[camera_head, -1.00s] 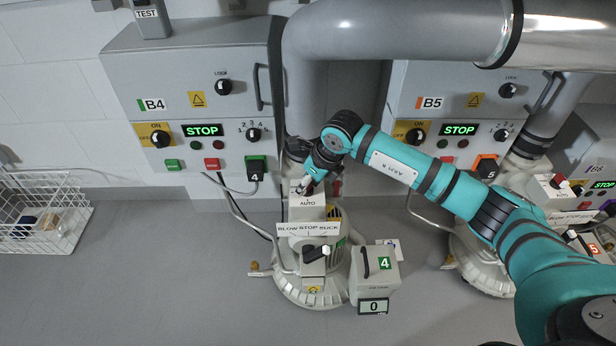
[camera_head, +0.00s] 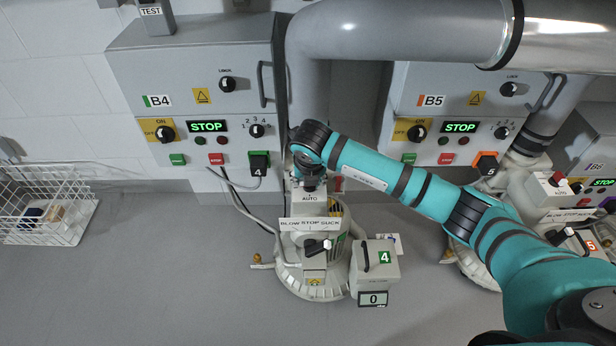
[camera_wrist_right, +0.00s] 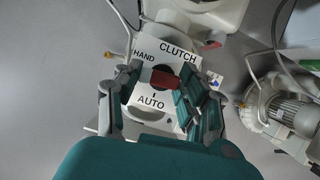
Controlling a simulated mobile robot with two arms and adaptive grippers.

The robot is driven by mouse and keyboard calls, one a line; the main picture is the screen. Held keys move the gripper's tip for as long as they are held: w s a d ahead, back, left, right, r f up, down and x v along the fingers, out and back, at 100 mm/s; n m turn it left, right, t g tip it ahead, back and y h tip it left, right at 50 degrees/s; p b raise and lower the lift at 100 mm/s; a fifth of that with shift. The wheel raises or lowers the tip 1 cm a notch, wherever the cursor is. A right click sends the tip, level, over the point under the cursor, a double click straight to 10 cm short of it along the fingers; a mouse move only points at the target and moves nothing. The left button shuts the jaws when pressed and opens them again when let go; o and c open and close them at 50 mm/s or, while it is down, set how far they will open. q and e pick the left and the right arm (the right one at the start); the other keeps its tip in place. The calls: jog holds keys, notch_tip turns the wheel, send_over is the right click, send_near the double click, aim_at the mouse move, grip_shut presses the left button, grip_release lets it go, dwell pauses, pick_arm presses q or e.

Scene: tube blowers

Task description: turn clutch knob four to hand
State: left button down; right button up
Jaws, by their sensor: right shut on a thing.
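The clutch knob of blower four is a red bar (camera_wrist_right: 163,79) on a black disc, on a white plate (camera_wrist_right: 147,67) marked HAND, AUTO and CLUTCH in the right wrist view. The fingers of my right gripper (camera_wrist_right: 163,88) are shut on the red bar from both sides. The bar lies roughly crosswise in that view; which mark it points to is unclear. In the head view my right gripper (camera_head: 309,182) is over the top of blower four (camera_head: 310,267), just behind the AUTO label, and hides the knob. My left gripper is not in view.
Panel B4 (camera_head: 195,95) and panel B5 (camera_head: 455,100) both read STOP. A grey pipe (camera_head: 400,32) runs overhead. The floor at front left is clear.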

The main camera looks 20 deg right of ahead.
jog(key=shift+m, duration=0.5)
jog(key=o, duration=1.2)
jog(key=shift+c, duration=0.2)
jog(key=v, duration=1.2)
jog(key=shift+a, duration=0.25)
jog(key=shift+w, duration=0.15)
